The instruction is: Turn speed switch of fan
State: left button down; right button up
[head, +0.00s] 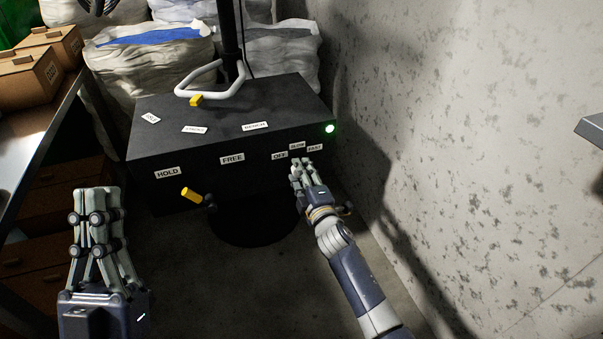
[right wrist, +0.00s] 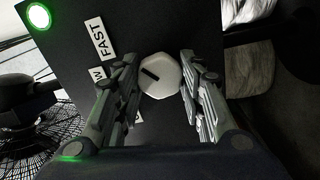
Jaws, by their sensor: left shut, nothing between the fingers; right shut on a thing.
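The fan's black control box (head: 220,140) bears OFF, SLOW and FAST labels at its front right, beside a lit green lamp (head: 329,128). The speed switch, a pale many-sided knob (right wrist: 161,77), sits near the FAST label (right wrist: 100,39) in the right wrist view. Its dark mark slants towards the upper left. My right gripper (head: 303,166) is shut on the knob, one finger on each side; its fingers hide the knob in the head view and partly cover other labels in the wrist view. My left gripper (head: 97,193) is shut and empty, away from the box at lower left.
A yellow-tipped lever (head: 190,194) sticks out below the HOLD and FREE labels. A white loop handle (head: 212,88) rises above the box top by the black pole (head: 229,35). A speckled wall (head: 470,150) bounds the right; a table with cardboard boxes (head: 28,80) stands left.

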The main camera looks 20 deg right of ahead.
dwell(0.4)
jog(key=o, duration=1.1)
jog(key=shift+s, duration=0.1)
jog(key=s, duration=1.1)
jog(key=shift+s+d, duration=0.2)
jog(key=shift+s, duration=0.2)
